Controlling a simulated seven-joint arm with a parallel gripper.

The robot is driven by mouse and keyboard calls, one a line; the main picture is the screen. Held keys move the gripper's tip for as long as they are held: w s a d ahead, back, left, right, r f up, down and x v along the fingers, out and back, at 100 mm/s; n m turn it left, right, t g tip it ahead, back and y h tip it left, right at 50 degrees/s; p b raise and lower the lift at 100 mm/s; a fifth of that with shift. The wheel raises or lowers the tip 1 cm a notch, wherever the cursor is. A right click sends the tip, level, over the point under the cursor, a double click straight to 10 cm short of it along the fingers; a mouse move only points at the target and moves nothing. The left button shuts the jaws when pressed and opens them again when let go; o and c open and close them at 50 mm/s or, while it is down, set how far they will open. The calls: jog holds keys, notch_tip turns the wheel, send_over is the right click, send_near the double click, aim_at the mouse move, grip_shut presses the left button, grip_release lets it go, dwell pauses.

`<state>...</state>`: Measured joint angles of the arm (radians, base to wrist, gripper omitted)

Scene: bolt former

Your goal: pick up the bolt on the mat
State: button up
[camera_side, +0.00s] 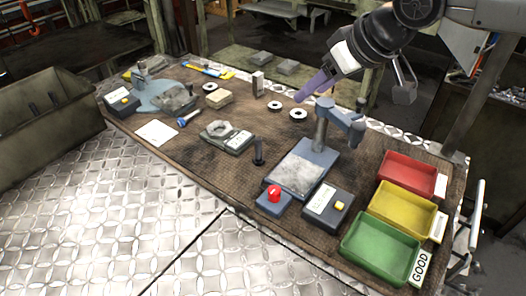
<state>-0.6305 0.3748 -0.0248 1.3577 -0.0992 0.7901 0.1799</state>
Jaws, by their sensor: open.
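A dark, bolt-like piece (258,153) stands upright near the middle of the brown mat (215,175), its wider end at the bottom. It is left of the blue-grey press (300,168). A small blue piece (187,118) lies further left on the mat; I cannot tell what it is. My gripper (301,97) comes in from the upper right with purple fingers pointing down and left. It is open, and I see nothing in it. It is above the back of the mat, apart from the upright piece, near two pale rings (298,114).
Red (408,174), yellow (403,211) and green (381,247) trays stand at the right. A grey block with a ring (226,136) is left of the upright piece. The front mat is mostly clear.

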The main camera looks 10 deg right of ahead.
jog(key=n+g, duration=0.1)
send_near(258, 159)
jog(key=shift+w+a+f, duration=0.15)
jog(key=shift+w+a, duration=0.05)
jog(key=shift+w, duration=0.35)
jog(key=shift+w+a+f, duration=0.15)
jog(key=shift+w+a, duration=0.05)
jog(key=shift+w, duration=0.35)
jog(key=shift+w+r+x, duration=0.1)
jog(key=shift+w+x, duration=0.05)
jog(key=shift+x, duration=1.25)
jog(key=shift+w+r+x, duration=0.1)
jog(key=shift+w+x, duration=0.05)
jog(key=shift+x, duration=1.25)
jog(key=shift+a, duration=0.15)
grip_shut()
